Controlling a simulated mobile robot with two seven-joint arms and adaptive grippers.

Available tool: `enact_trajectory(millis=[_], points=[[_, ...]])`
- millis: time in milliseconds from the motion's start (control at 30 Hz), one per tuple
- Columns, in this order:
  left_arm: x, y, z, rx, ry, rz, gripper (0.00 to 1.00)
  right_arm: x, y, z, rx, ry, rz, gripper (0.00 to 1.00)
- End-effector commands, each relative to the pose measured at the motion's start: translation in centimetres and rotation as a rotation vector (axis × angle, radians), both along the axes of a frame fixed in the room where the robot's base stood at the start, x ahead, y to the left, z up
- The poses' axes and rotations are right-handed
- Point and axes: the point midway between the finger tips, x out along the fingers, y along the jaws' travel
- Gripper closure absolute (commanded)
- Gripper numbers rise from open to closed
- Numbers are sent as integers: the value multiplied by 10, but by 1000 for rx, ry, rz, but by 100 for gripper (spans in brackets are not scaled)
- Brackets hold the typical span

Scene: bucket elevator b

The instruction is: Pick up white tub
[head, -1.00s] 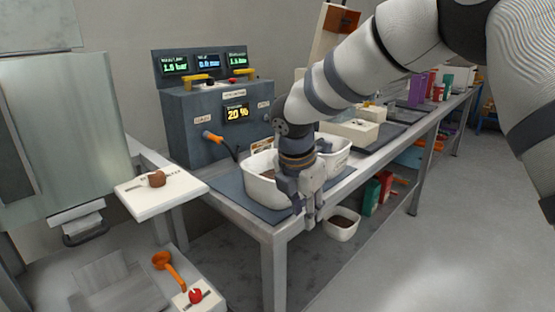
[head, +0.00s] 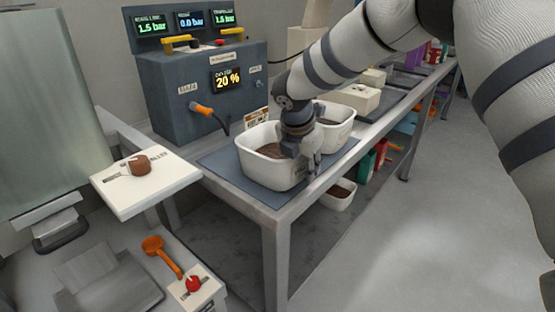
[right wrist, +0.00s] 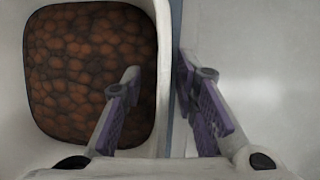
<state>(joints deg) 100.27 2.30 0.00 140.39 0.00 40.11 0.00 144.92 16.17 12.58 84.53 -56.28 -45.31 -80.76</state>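A white tub (head: 262,175) with brown lumpy contents stands upright on the dark mat at the near end of the bench. My right gripper (head: 308,168) is at the tub's right side, pointing down. In the right wrist view, my right gripper (right wrist: 157,72) is open and straddles the tub's side wall: one finger is over the brown contents, the other outside the white tub (right wrist: 45,155). The fingers look apart from the wall; exact contact cannot be told. The left gripper is not in view.
A second white tub (head: 341,132) with brown contents stands just behind the gripper. Another tub (head: 339,196) is below the bench. A grey control box (head: 195,88) stands behind the mat (head: 218,170). A white tray (head: 128,198) is at left. Floor on the right is clear.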

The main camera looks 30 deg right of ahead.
Motion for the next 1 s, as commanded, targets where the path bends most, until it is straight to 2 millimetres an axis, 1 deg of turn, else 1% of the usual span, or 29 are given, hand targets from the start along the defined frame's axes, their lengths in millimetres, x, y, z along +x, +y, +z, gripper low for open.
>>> enact_trajectory(millis=[33, 167, 200, 267, 300, 733, 767, 833, 1000], points=[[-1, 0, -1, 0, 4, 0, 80, 1, -1, -4, 1, 3, -1, 73], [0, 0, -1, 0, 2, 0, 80, 1, 0, -2, 0, -1, 0, 73], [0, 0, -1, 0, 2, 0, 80, 1, 0, -2, 0, -1, 0, 77], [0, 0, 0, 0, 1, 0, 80, 1, 0, -2, 0, -1, 0, 91], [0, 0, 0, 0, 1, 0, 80, 1, 0, -2, 0, -1, 0, 100], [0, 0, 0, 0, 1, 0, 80, 1, 0, 0, 0, -3, 1, 100], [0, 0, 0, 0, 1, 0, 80, 2, 0, 3, 1, -4, 1, 100], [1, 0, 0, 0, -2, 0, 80, 2, 0, 15, 0, -8, 1, 100], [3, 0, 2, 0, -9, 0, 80, 2, 0, 61, 0, -10, 0, 100]])
